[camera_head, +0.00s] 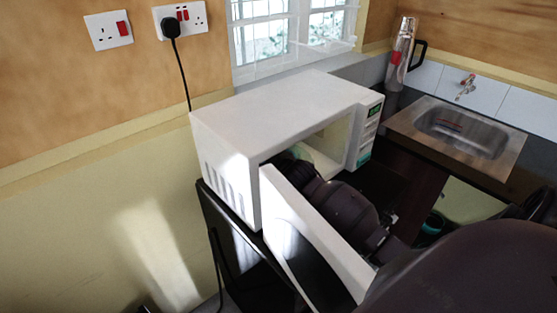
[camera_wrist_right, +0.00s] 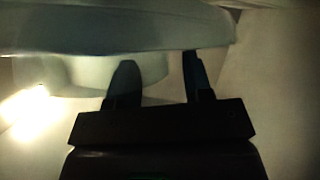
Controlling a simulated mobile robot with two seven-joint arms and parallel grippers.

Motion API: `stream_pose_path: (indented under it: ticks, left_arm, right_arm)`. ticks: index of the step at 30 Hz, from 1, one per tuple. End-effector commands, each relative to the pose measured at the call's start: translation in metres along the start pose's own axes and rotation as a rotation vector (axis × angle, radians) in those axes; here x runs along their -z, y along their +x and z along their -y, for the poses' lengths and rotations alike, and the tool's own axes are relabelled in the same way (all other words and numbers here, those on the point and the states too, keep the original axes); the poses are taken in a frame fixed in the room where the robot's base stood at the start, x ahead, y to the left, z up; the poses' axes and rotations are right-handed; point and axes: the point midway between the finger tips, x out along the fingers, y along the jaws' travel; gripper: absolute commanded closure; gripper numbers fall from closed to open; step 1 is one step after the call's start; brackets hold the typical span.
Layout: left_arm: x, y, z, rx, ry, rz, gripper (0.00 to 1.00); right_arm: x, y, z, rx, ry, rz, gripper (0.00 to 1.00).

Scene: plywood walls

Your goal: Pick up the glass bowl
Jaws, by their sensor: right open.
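The microwave (camera_head: 270,110) stands with its door (camera_head: 305,235) swung open. My right arm reaches past the door into its cavity. In the right wrist view, a pale, see-through bowl (camera_wrist_right: 75,72) fills the upper left, its wide rim along the top. My right gripper (camera_wrist_right: 158,78) is open, with its two dark fingers apart. The left finger overlaps the bowl's body in the picture, and the right finger's tip is close to the rim; I cannot tell if they touch. In the head view, a small pale green edge (camera_head: 300,152) shows beside my arm, perhaps the bowl. My left gripper is not in view.
The open door stands close beside my arm. A sink (camera_head: 460,131) and a steel flask (camera_head: 402,45) with a red band are at the right. A plywood wall with sockets (camera_head: 108,31) is behind. A bright light glows inside the microwave.

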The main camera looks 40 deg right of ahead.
Motion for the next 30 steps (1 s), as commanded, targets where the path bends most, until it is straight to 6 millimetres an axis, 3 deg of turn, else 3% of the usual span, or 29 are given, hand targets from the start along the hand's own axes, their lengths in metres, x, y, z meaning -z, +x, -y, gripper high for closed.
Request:
stream_pose_path:
  ticks: [5,14,30]
  left_arm:
    - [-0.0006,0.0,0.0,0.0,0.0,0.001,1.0]
    - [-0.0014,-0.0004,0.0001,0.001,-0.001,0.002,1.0]
    - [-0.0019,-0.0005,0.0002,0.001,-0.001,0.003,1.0]
  right_arm:
    - [0.0001,-0.0001,0.0001,0.0,0.0,0.0,0.54]
    - [-0.0001,-0.0002,0.0002,0.0,0.001,0.0,1.0]
    - [0.0011,-0.0006,-0.0004,0.0,0.0,-0.001,1.0]
